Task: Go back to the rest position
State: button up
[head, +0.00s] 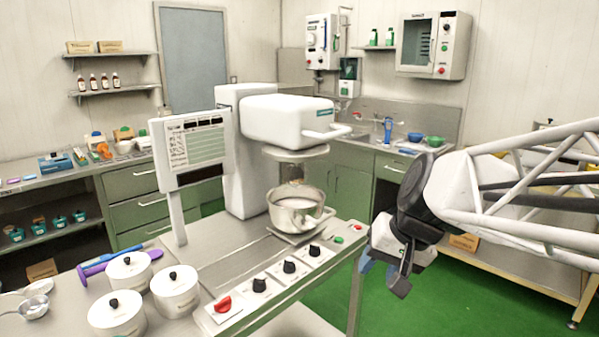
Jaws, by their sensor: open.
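My gripper (381,268) hangs at the right of the view, past the right edge of the steel machine table (215,260). It points down over the green floor, open, with nothing seen between its fingers. My arm reaches in from the right edge. The steel kettle (298,215) stands upright on a plate under the white mixer head (287,121), with pale content inside. The gripper is to the right of the kettle and apart from it.
Several lidded white pots (174,291) stand at the table's front left. A control panel (275,280) with black knobs and a red knob lies along the front. A display screen (194,146) stands left of the mixer. Green floor (440,300) is clear at lower right.

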jog(key=s+d+f+h, duration=0.2)
jog(key=s+f, duration=0.1)
jog(key=s, duration=0.3)
jog(key=s+d+f+n+h, duration=0.1)
jog(key=s+d+f+h, duration=0.1)
jog(key=s, duration=0.4)
jog(key=shift+s+d+f+n+g, duration=0.3)
jog(key=shift+s+f+g, duration=0.1)
jog(key=shift+f, duration=0.15)
jog(key=shift+c, duration=0.2)
dwell(1.0)
